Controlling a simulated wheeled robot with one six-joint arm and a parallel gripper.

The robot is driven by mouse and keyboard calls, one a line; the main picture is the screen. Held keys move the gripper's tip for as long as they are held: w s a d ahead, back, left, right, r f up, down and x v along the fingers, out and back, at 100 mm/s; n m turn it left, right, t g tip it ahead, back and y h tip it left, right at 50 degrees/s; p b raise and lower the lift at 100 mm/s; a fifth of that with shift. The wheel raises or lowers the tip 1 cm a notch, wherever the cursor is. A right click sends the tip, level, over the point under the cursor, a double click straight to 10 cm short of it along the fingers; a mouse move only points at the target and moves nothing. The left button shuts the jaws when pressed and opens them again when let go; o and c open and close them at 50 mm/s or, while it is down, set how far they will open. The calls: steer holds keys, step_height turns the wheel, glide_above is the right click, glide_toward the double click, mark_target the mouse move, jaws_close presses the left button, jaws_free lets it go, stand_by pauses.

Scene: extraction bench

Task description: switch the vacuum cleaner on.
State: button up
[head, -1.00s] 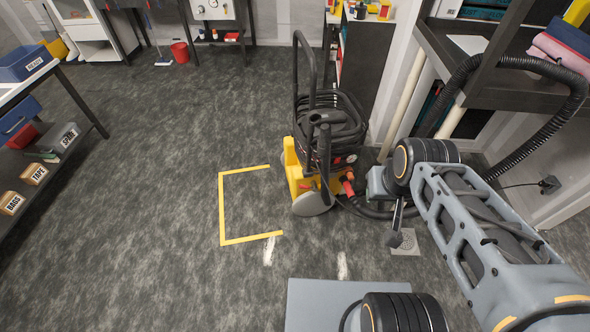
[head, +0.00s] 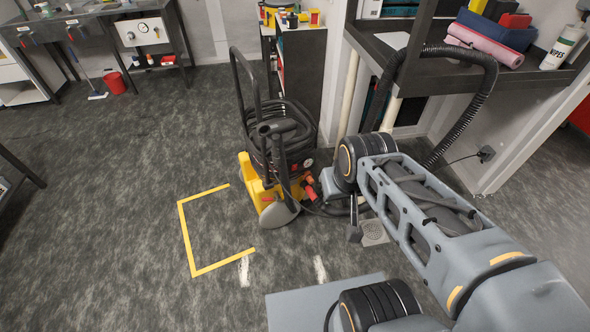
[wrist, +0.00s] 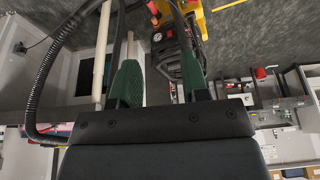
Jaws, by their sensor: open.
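A yellow-and-black wheeled machine (head: 256,183) with a tall handle and a coiled black hose stands on the floor; it appears to be the vacuum cleaner. Red fittings (head: 310,186) show on its right side. In the wrist view its yellow and black body (wrist: 180,45) is at the top, beyond my fingers. My gripper (head: 354,225) is just right of the machine in the head view, partly hidden by my wrist. In the wrist view my gripper (wrist: 160,75) is open, its two green-padded fingers apart with nothing held.
A dark bench (head: 430,62) with a looping black hose (head: 487,90) stands at the right. A pale pipe (head: 348,100) and a dark cabinet (head: 296,75) are behind the machine. A yellow floor outline (head: 185,235) lies left of it, around bare floor. A floor drain (head: 374,232) is near my gripper.

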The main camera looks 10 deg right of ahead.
jaws_close()
stand_by(1.5)
